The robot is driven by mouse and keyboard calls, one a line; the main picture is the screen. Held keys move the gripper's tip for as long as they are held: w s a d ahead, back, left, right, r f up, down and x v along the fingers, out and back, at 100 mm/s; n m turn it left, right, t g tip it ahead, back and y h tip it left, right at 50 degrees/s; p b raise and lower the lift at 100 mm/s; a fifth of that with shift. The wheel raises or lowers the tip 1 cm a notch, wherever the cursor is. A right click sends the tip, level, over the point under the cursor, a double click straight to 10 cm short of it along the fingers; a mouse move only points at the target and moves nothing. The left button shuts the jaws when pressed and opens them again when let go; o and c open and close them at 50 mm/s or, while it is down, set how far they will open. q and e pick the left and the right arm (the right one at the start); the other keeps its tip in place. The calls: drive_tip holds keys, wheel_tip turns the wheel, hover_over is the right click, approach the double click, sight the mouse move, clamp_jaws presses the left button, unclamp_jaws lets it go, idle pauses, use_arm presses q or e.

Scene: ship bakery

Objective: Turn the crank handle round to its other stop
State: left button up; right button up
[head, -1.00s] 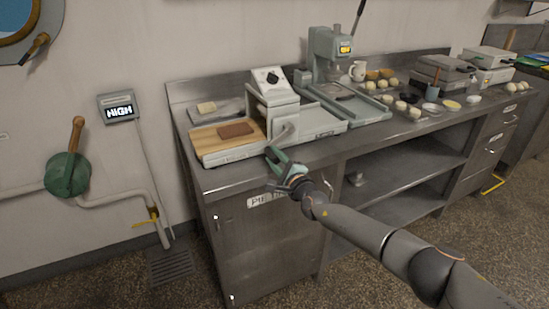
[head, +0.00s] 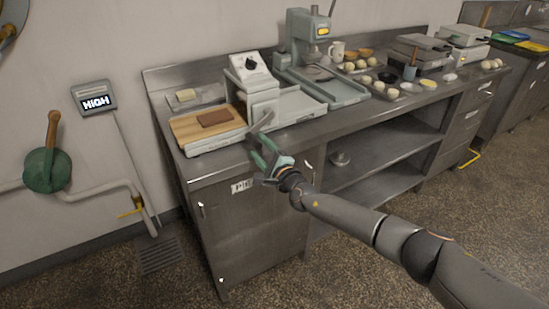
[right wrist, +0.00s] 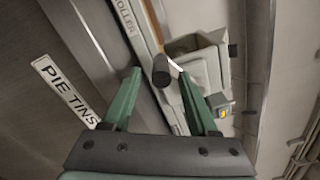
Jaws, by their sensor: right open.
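The crank handle (head: 262,122) is a grey arm on the front side of the grey dough roller (head: 262,93). In the right wrist view its dark, round-ended grip (right wrist: 161,70) shows between my two green fingertips. My right gripper (head: 258,150) is open, just in front of the counter edge and by the crank's lower end. No finger is seen closed on the grip, and I cannot tell how far ahead of the fingertips it lies. The fingers partly hide the crank's lower end in the head view. My left gripper is not in view.
A wooden board (head: 205,126) with a brown slab lies left of the roller. The steel counter's cabinet door (head: 250,225) stands below my gripper. A press (head: 309,40) and trays of dough stand to the right. A green valve (head: 47,170) is on the left wall.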

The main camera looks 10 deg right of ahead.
drive_tip(key=p+v, duration=0.3)
drive_tip(key=v, duration=0.7)
drive_tip(key=s+a+f+m+g+h, duration=0.1)
drive_tip(key=s+f+m+g, duration=0.1)
drive_tip(key=s+f+m, duration=0.85)
drive_tip(key=s+a+f+m+g+h, duration=0.15)
drive_tip(key=s+f+m, duration=0.35)
drive_tip(key=m, duration=1.1)
drive_tip(key=s+d+f+m+g, duration=0.2)
drive_tip(key=s+d+m, duration=0.1)
drive_tip(key=s+m, duration=0.6)
drive_tip(key=s+d+f+m+g+h, duration=0.1)
drive_tip(key=s+d+m, duration=0.3)
drive_tip(key=s+m, duration=0.5)
drive_tip(key=f+m+g, duration=0.1)
drive_tip(key=m, duration=0.5)
drive_tip(key=shift+s+d+f, duration=0.35)
drive_tip(key=shift+f, duration=0.05)
